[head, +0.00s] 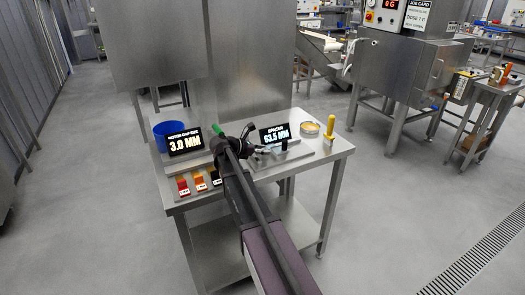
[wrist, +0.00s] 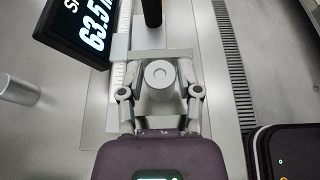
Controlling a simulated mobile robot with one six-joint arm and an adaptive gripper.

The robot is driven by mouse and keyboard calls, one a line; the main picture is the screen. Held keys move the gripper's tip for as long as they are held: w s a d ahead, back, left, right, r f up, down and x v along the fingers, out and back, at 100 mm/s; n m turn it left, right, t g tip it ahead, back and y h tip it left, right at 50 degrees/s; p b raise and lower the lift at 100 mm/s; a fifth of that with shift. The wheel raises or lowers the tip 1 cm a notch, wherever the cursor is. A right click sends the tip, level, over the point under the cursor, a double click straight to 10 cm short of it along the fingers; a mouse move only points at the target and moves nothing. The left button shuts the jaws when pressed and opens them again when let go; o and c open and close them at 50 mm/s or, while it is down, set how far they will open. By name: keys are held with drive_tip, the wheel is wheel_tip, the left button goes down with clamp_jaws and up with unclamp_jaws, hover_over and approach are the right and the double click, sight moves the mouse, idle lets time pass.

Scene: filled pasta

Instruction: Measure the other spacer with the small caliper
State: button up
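A grey metal spacer (wrist: 160,80), a short cylinder with a round recess in its top, stands upright between the two fingers of my gripper (wrist: 161,72) in the wrist view. The fingers look closed against its sides. The small caliper (wrist: 121,42), with a pale scale and a crossbar, lies just beyond and beside it. Its display (wrist: 82,25) reads 63.5, and the display in the head view (head: 274,134) reads "63.5 MM".
A display (head: 186,143) reading 3.0 MM, a blue bin (head: 162,131) and red, orange and black blocks (head: 200,183) are on the left of the steel table (head: 325,151). A yellow-handled tool (head: 330,126) and a round dish (head: 310,128) stand at the right. A dark post (wrist: 152,12) rises beyond the spacer.

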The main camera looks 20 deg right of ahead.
drive_tip(key=shift+o, duration=1.3)
drive_tip(key=shift+r, duration=0.2)
